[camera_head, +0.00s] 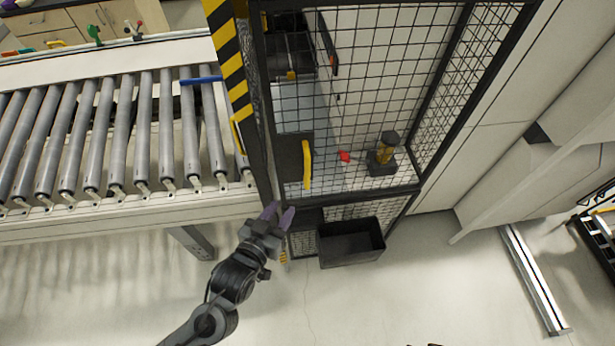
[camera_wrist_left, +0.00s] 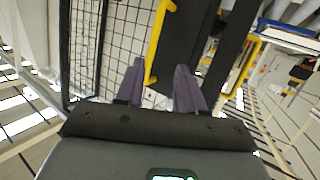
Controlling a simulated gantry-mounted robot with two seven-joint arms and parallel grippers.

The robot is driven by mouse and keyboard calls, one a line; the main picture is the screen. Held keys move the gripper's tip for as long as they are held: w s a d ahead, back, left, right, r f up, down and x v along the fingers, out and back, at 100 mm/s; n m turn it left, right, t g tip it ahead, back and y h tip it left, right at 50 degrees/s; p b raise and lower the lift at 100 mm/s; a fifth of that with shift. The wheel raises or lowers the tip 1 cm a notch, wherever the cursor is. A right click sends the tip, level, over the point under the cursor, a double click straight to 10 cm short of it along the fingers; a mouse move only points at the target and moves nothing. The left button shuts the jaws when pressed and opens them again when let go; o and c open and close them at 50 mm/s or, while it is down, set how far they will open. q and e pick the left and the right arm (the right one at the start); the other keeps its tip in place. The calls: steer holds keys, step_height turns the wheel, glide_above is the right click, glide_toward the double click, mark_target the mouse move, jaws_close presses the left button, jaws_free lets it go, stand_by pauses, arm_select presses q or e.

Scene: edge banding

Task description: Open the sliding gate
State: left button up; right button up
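The sliding gate (camera_head: 370,90) is a black wire-mesh panel that spans the front of the cage, with its left edge close to the striped post. Its yellow handle (camera_head: 307,164) stands upright on a dark plate at the gate's lower left. The handle also shows in the left wrist view (camera_wrist_left: 158,40), beyond the fingertips and slightly left of the midline. My left gripper (camera_head: 278,216) is below and left of the handle, apart from it. Its purple-grey fingers (camera_wrist_left: 161,80) are spread and hold nothing. My right gripper cannot be made out.
A roller conveyor (camera_head: 105,135) runs in at the left, up to a yellow-black striped post (camera_head: 231,60). A second yellow handle (camera_head: 238,130) is beside that post. A black bin (camera_head: 351,246) is low at the cage front. The floor (camera_head: 420,285) at right front is clear.

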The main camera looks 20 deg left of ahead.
mark_target(306, 172)
arm_select(q)
steer(key=w+t, duration=0.1)
steer(key=w, duration=0.3)
steer(key=w+d+t, duration=0.1)
steer(key=w, duration=0.3)
steer(key=w+m+t+b, duration=0.1)
steer(key=w, duration=0.3)
steer(key=shift+w+d+r, duration=0.15)
steer(key=shift+w+d, duration=0.1)
steer(key=shift+w, duration=0.85)
arm_select(e)
steer(key=shift+f, duration=1.2)
arm_select(q)
steer(key=shift+c, duration=0.5)
arm_select(e)
steer(key=shift+s, duration=0.1)
arm_select(q)
jaws_close()
arm_select(e)
steer(key=shift+d, duration=0.1)
